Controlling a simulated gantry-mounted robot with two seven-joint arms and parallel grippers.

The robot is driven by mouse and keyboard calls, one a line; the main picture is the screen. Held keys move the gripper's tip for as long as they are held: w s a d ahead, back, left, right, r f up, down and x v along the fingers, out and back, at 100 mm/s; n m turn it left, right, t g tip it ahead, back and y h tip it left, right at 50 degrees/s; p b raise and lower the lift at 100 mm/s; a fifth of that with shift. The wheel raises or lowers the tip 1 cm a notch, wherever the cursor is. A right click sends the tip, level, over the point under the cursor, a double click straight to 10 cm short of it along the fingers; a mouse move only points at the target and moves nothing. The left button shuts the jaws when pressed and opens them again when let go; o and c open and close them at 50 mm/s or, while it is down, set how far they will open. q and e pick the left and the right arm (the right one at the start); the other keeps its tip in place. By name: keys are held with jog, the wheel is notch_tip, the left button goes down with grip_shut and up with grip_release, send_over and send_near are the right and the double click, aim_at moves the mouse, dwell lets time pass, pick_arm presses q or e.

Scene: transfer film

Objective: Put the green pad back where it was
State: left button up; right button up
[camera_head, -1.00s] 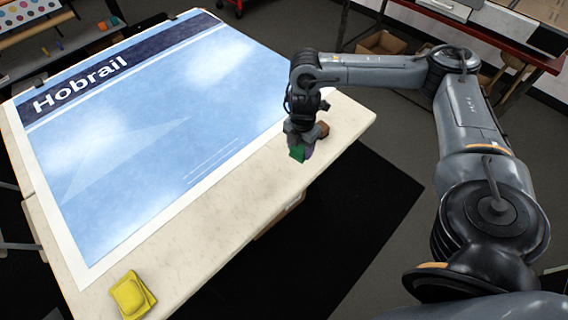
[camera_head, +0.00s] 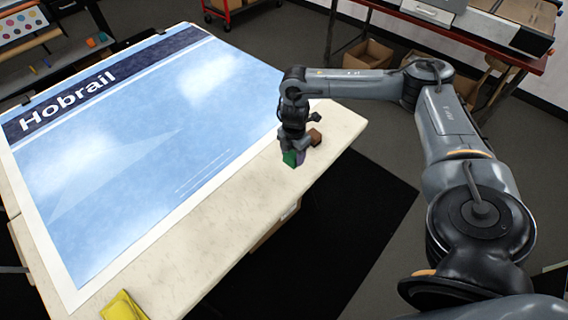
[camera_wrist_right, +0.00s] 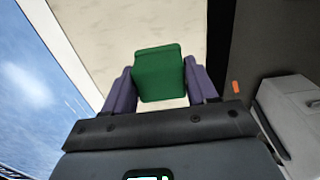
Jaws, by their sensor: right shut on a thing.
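The green pad (camera_head: 290,158) is a small green block at the right end of the pale table, close to its front edge. My right gripper (camera_head: 295,153) is shut on it. In the right wrist view the green pad (camera_wrist_right: 160,73) sits between the two purple fingers of my right gripper (camera_wrist_right: 163,90), with pale tabletop beyond it. I cannot tell whether the pad touches the table. My left gripper is not in view.
A large blue "Hobrail" print (camera_head: 140,150) covers most of the table (camera_head: 200,245). A brown block (camera_head: 314,137) is just right of my gripper. A yellow pad (camera_head: 124,308) lies at the near left edge. A bare strip runs along the table front.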

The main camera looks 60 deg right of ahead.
aim_at(284, 161)
jog(key=w+f, duration=0.1)
jog(key=w, duration=0.2)
jog(key=shift+a+f, duration=0.4)
notch_tip(284, 161, down, 3)
jog(key=shift+s+f+b, duration=0.1)
jog(key=shift+f+b, duration=0.1)
jog(key=shift+b, duration=0.6)
jog(key=shift+f, duration=0.3)
jog(key=shift+f, duration=0.15)
jog(key=o, duration=0.9)
jog(key=shift+o, duration=0.2)
